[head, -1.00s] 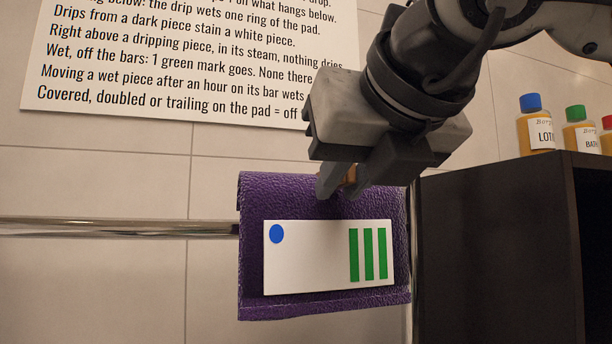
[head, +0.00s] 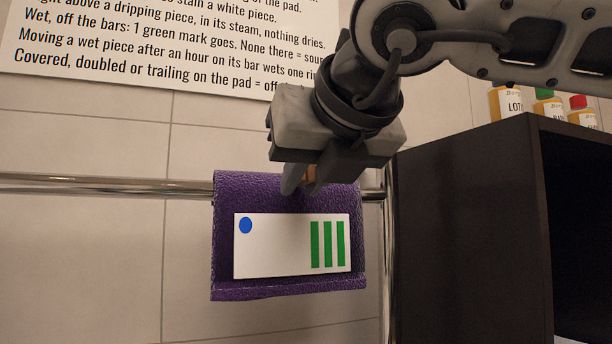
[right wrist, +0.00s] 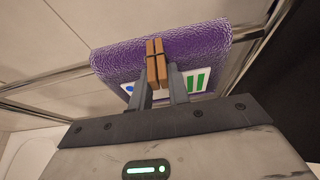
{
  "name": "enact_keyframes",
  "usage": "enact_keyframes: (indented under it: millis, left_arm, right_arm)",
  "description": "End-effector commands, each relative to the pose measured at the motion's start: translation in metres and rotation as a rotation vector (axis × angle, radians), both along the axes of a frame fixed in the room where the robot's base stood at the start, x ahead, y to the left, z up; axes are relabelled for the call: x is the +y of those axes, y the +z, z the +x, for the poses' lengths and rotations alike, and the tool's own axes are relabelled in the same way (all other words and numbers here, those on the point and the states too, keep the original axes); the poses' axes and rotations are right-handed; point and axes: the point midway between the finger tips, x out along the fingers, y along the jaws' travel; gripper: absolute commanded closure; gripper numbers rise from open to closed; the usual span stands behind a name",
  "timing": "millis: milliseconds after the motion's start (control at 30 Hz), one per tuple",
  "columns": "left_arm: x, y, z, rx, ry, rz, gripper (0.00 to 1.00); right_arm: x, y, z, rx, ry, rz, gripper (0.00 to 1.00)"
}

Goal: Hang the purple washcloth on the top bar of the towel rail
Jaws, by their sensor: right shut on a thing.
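The purple washcloth (head: 225,270) hangs flat at the towel rail in the head view, its upper edge a little above the top bar (head: 110,185). The bar runs behind its front face and shows on both sides; the cloth's back side is hidden. A white card with a blue dot and green bars (head: 275,255) is on its front. My right gripper (head: 299,188) is shut on the washcloth's upper part. In the right wrist view its wooden-coloured pads (right wrist: 155,65) are pressed together against the purple cloth (right wrist: 115,62). My left gripper is not in view.
The rail's vertical post (head: 387,270) stands just right of the cloth. A dark open shelf unit (head: 460,230) is close beyond it, with several bottles (head: 507,103) on top. A printed sign (head: 150,60) is on the tiled wall. The bar left of the cloth is bare.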

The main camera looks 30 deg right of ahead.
Motion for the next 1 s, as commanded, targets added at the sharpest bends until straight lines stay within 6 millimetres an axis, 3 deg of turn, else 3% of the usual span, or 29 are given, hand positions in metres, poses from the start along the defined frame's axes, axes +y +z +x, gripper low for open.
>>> enact_keyframes:
  millis: [67,100,167,200,567,767,1000]
  left_arm:
    - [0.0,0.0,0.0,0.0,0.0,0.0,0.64]
    - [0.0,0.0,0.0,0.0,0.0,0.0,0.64]
    - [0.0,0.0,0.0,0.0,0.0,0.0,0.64]
    - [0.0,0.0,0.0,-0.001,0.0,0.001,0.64]
    - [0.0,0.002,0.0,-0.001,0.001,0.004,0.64]
    - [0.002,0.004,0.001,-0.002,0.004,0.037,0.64]
    - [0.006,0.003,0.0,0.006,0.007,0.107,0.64]
  right_arm:
    - [0.0,0.001,0.0,-0.001,0.0,0.0,1.0]
    - [0.0,0.001,0.0,0.0,0.0,0.0,0.77]
    - [0.0,0.0,0.0,0.0,0.0,0.0,0.6]
    - [0.0,0.0,0.0,0.0,0.0,0.0,0.57]
    - [0.001,0.004,-0.006,0.0,0.001,0.0,0.57]
    - [0.009,0.021,-0.036,-0.005,0.002,0.0,0.57]
    - [0.022,0.047,-0.089,-0.005,0.0,0.0,0.57]
